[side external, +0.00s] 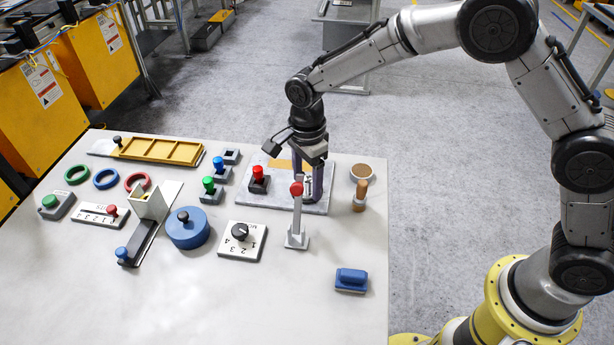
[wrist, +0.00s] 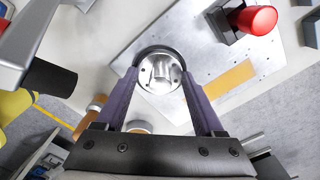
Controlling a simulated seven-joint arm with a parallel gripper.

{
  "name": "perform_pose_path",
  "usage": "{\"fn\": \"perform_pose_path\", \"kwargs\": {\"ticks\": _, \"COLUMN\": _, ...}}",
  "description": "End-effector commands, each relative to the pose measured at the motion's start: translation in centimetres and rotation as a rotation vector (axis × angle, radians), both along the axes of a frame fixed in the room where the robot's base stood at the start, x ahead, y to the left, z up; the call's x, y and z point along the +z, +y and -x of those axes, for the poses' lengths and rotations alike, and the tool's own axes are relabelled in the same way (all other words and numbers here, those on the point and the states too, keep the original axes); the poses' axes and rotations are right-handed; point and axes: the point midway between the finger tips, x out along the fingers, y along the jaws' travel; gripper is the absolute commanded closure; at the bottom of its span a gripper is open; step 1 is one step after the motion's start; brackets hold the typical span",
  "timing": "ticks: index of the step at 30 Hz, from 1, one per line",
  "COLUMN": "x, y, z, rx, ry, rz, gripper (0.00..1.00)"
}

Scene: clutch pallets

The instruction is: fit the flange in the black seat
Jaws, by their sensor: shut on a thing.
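My gripper (side external: 309,192) points down over the right part of a grey metal plate (side external: 240,203). In the wrist view its two purple fingers (wrist: 160,75) are closed on the silver flange (wrist: 160,76), a round metal piece with small holes. A black ring, seemingly the black seat (wrist: 150,50), shows around the flange's far edge. I cannot tell whether the flange is down in the seat or just above it. In the side view the flange (side external: 308,181) shows only partly between the fingers, and the seat is hidden.
A grey lever with a red knob (side external: 297,188) stands close in front of my gripper. A red-knobbed block (side external: 259,178) and an orange strip (wrist: 230,79) are on the plate. A wooden peg (side external: 360,195) and round dish (side external: 361,172) stand right. The table's front left is clear.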

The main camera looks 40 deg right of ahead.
Motion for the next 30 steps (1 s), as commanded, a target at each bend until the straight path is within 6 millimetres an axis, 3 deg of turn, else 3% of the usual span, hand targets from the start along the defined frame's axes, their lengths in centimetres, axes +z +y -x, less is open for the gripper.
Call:
{"fn": "perform_pose_path", "kwargs": {"ticks": 8, "x": -0.5, "y": 0.0, "z": -0.1, "rx": 0.000, "ry": -0.002, "rz": -0.001, "gripper": 1.00}}
{"fn": "perform_pose_path", "kwargs": {"ticks": 9, "x": -0.7, "y": 0.0, "z": 0.0, "rx": 0.000, "ry": 0.001, "rz": 0.001, "gripper": 0.24}}
{"fn": "perform_pose_path", "kwargs": {"ticks": 13, "x": -0.8, "y": 0.0, "z": 0.1, "rx": 0.000, "ry": 0.006, "rz": 0.002, "gripper": 0.01}}
{"fn": "perform_pose_path", "kwargs": {"ticks": 30, "x": -0.8, "y": 0.1, "z": 0.6, "rx": -0.001, "ry": 0.021, "rz": 0.004, "gripper": 0.00}}
